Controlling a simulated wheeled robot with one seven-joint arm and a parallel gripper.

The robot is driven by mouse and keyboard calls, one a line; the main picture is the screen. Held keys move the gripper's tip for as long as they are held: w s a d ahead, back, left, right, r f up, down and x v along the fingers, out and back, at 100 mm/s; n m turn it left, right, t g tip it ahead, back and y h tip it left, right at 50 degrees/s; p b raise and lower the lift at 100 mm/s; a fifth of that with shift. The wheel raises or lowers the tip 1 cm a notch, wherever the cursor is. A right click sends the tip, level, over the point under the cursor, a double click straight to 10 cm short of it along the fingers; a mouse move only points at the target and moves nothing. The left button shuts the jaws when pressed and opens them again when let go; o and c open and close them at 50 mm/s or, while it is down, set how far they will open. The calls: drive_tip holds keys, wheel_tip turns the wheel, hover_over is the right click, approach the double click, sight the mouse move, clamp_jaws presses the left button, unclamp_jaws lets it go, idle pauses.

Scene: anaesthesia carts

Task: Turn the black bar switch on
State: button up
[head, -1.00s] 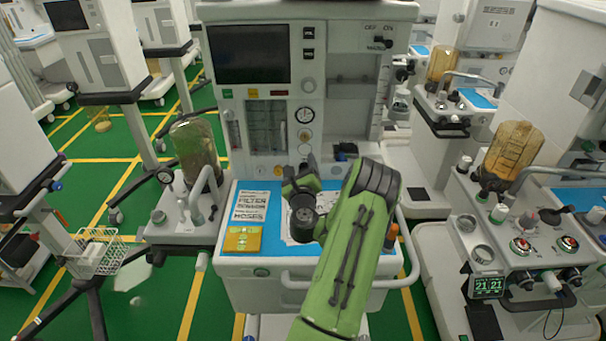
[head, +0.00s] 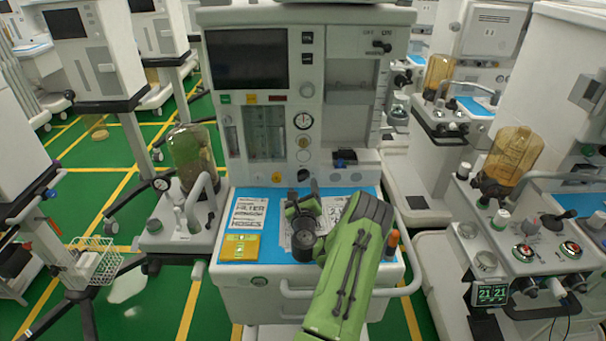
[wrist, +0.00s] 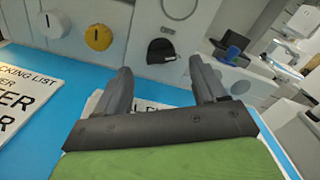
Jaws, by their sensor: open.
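The black bar switch (head: 382,46) is small and dark, high on the right of the middle cart's upright panel, below OFF and ON lettering. Its exact angle is too small to tell. It is outside the wrist view. My gripper (head: 303,193) is low over the cart's blue worktop, well below and left of the switch. In the wrist view my gripper (wrist: 161,68) has its two dark fingers spread, with nothing between them. A black round knob (wrist: 160,50) on the lower panel shows beyond the fingertips.
A yellow box (head: 240,247) and printed sheets (head: 247,212) lie on the blue worktop (head: 355,192). A dark blue item (head: 345,157) sits on a ledge at the panel's right. A greenish canister (head: 190,150) stands left. Another cart with an amber canister (head: 512,152) stands close right.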

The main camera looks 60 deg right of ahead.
sight(303, 179)
drive_tip(key=p+x, duration=0.2)
drive_tip(key=x, duration=0.1)
drive_tip(key=shift+w+d+r, duration=0.1)
drive_tip(key=shift+d+r, duration=0.1)
drive_tip(key=shift+w+d+f, duration=0.2)
drive_tip(key=shift+d, duration=0.35)
drive_tip(key=c, duration=1.1)
drive_tip(key=shift+o, duration=0.2)
drive_tip(key=shift+m, duration=0.3)
drive_tip(key=shift+m+p, duration=1.5)
drive_tip(key=shift+m, duration=1.2)
